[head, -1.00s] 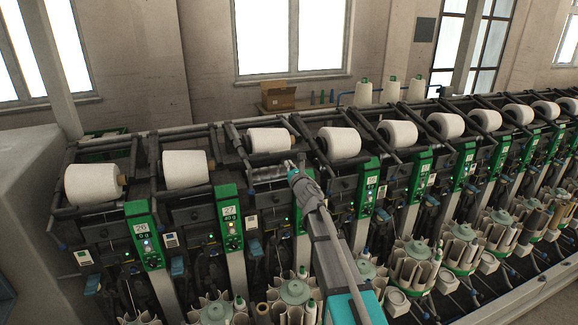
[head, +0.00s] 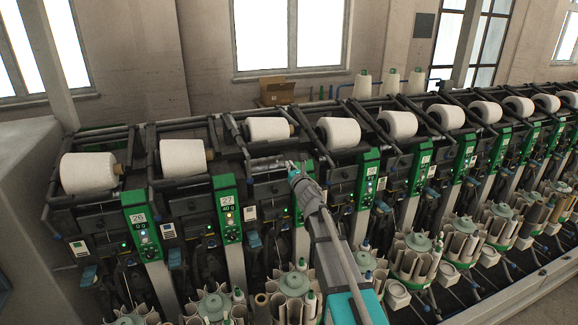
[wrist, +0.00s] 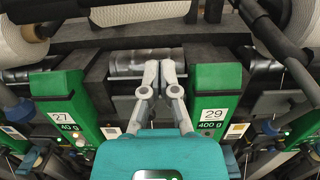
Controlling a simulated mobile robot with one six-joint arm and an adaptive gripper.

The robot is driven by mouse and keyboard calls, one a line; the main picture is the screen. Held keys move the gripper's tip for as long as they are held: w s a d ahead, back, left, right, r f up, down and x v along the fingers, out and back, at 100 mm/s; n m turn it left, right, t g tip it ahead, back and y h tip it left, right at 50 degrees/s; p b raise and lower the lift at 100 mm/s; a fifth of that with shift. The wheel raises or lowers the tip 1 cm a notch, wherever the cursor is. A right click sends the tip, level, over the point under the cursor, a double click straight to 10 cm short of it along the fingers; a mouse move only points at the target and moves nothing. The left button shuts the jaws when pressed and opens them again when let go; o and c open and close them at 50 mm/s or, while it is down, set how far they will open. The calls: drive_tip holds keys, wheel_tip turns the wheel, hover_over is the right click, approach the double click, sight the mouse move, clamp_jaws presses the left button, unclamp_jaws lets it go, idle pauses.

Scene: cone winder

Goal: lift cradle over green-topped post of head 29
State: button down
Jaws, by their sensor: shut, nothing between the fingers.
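My gripper (head: 291,168) is shut and empty in front of the winding heads; its fingertips also show close together in the wrist view (wrist: 162,72). In the wrist view the green-topped post marked 29 (wrist: 213,90) stands just right of my fingers. The one marked 27 (wrist: 58,100) stands to the left. Behind my fingertips is a bare grey drum (wrist: 128,64). Above it hangs a white yarn cone (wrist: 140,12), also in the head view (head: 268,129). A dark cradle arm (wrist: 268,38) slants down at the upper right. Contact between fingers and cradle cannot be told.
More heads with white cones (head: 338,132) run on to the right. Posts marked 26 (head: 142,225) and 27 (head: 229,212) stand to the left. Below are round magazines (head: 294,283) with bobbins. An open cardboard box (head: 277,93) sits behind the machine.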

drive_tip(key=s+d+r+p, duration=0.2)
drive_tip(key=s, duration=0.7)
drive_tip(key=shift+s+d, duration=0.2)
drive_tip(key=shift+d, duration=0.05)
idle(0.9)
drive_tip(key=s+d+f+m+g+h+b, duration=0.4)
drive_tip(key=d+f+m+h, duration=0.15)
drive_tip(key=f+m, duration=0.5)
drive_tip(key=s+d+f+m+g+h+b, duration=0.35)
drive_tip(key=d+f+m, duration=0.35)
drive_tip(key=m, duration=0.6)
drive_tip(key=s+a+f+m+g+y+b, duration=0.2)
drive_tip(key=s+f+m+g, duration=0.3)
drive_tip(key=s, duration=0.5)
drive_tip(key=s+a+f+m+g+y+b, duration=0.2)
drive_tip(key=s+a+f+m+g, duration=0.3)
drive_tip(key=s+f+m, duration=0.5)
drive_tip(key=shift+s+f+g+b, duration=0.25)
drive_tip(key=shift+f+g+b, duration=0.4)
drive_tip(key=shift+b, duration=0.25)
